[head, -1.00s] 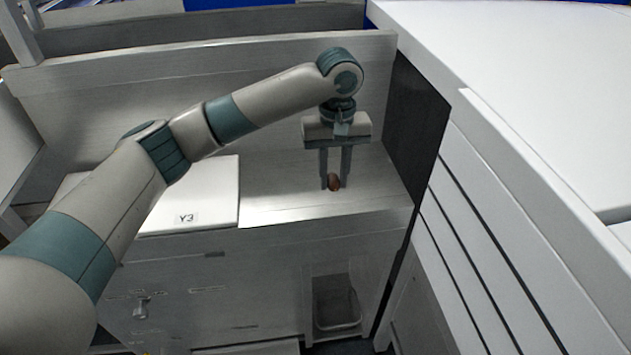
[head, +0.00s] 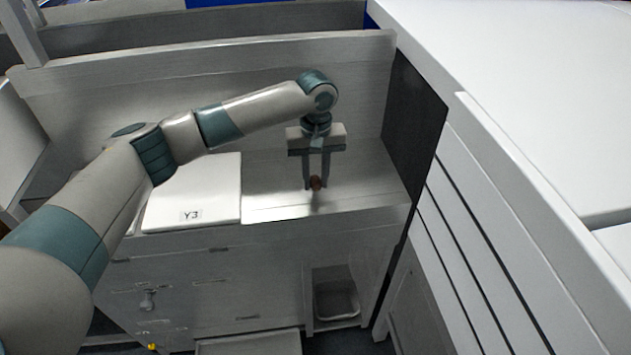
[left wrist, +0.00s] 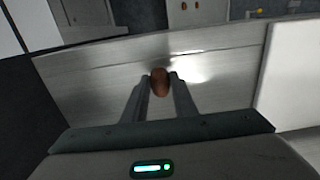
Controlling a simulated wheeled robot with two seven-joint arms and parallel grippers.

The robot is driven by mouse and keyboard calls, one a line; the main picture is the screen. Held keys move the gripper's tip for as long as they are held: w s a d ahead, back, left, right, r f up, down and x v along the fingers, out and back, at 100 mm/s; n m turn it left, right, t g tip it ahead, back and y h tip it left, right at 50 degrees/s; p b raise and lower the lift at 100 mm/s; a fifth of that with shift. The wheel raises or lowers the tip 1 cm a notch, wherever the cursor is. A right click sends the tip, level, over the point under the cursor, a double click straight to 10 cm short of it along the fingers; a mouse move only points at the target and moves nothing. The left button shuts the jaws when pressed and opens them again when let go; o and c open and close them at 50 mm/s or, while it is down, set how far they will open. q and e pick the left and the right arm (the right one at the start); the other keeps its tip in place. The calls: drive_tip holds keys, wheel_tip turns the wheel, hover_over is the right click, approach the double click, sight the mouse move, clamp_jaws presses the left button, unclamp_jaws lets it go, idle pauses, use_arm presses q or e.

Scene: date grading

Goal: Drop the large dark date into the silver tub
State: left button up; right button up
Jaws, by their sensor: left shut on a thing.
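A reddish-brown date (head: 316,183) is pinched between the fingertips of my left gripper (head: 316,180), which points down over the bare metal counter. The date also shows in the left wrist view (left wrist: 160,82), between the two grey fingers of the left gripper (left wrist: 160,84). Whether it is clear of the counter is hard to tell. A grey, silvery tub (head: 337,300) stands in an open niche below the counter, apart from the gripper. My right gripper is not in view.
A white board labelled Y3 (head: 190,214) lies on the counter (head: 270,205) left of the gripper. A metal back wall (head: 220,75) rises behind. A dark side panel (head: 412,125) and a white drawer cabinet (head: 500,210) bound the right.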

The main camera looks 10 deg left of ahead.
sight(316, 179)
use_arm(q)
drive_tip(key=shift+f+p, duration=0.3)
drive_tip(key=shift+f, duration=0.8)
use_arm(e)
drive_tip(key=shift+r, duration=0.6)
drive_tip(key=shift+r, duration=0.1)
use_arm(q)
drive_tip(key=o, duration=0.8)
drive_tip(key=shift+f, duration=0.1)
drive_tip(key=shift+c, duration=0.2)
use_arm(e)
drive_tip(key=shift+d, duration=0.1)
use_arm(q)
drive_tip(key=shift+r+b, duration=0.3)
drive_tip(key=shift+r, duration=0.25)
wheel_tip(316, 179, up, 10)
drive_tip(key=b, duration=0.4)
drive_tip(key=shift+r, duration=0.6)
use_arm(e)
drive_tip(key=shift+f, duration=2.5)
